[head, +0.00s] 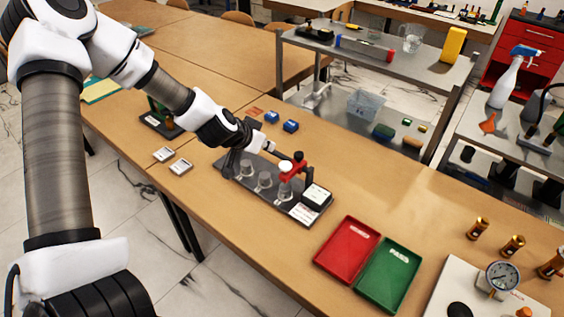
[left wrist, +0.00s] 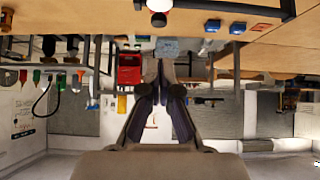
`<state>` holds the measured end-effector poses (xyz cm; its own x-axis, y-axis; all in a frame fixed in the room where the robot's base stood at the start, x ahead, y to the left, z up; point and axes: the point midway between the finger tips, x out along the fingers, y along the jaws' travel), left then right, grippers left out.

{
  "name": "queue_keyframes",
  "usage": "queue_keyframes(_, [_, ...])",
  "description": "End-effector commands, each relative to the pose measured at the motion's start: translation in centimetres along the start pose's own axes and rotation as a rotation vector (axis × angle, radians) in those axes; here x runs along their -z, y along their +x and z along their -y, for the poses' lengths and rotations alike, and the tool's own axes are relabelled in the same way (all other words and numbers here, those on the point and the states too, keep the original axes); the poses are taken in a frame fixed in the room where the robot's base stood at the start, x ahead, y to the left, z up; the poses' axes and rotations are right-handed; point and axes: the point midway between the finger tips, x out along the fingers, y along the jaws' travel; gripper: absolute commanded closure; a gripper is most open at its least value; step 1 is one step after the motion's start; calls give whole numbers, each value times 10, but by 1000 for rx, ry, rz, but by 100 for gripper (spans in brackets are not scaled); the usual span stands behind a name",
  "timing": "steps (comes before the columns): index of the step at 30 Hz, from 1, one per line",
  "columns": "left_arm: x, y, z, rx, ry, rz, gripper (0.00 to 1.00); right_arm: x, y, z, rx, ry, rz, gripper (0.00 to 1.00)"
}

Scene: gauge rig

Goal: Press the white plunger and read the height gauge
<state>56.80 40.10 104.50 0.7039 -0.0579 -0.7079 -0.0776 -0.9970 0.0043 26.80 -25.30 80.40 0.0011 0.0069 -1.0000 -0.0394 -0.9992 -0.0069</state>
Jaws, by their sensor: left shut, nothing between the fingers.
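The gauge rig (head: 232,168) has a dark base on the wooden table, with clear cylindrical parts along it and a red bracket (head: 293,171) topped by a black knob. A small white round piece (head: 285,166), which looks like the white plunger, shows beside the bracket. A white-faced box (head: 316,196), possibly the height gauge readout, sits at the rig's right end; its reading is too small to make out. My left gripper (head: 268,147) is shut and empty, above the rig and left of the bracket. Its fingers (left wrist: 158,75) show closed in the left wrist view. My right gripper is not in view.
A red tray (head: 348,250) and a green tray (head: 390,274) lie right of the rig. Two blue blocks (head: 290,126) lie behind it. A round dial gauge (head: 502,275) and brass pieces (head: 478,228) stand at lower right. A grey shelf (head: 375,52) stands behind the table.

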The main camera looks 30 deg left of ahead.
Motion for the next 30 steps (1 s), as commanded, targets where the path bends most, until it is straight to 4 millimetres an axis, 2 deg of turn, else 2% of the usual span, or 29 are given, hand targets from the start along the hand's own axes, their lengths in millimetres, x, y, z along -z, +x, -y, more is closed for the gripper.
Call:
queue_keyframes(1, [-5,12,0,3,4,1,100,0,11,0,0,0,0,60])
queue_keyframes(6, [-6,48,0,3,8,3,100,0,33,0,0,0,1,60])
queue_keyframes(13, [-5,96,0,1,9,4,100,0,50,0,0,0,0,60])
queue_keyframes(20, [-26,116,0,1,2,4,100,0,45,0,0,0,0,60])
queue_keyframes(30, [-29,119,0,0,1,1,100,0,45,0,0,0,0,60])
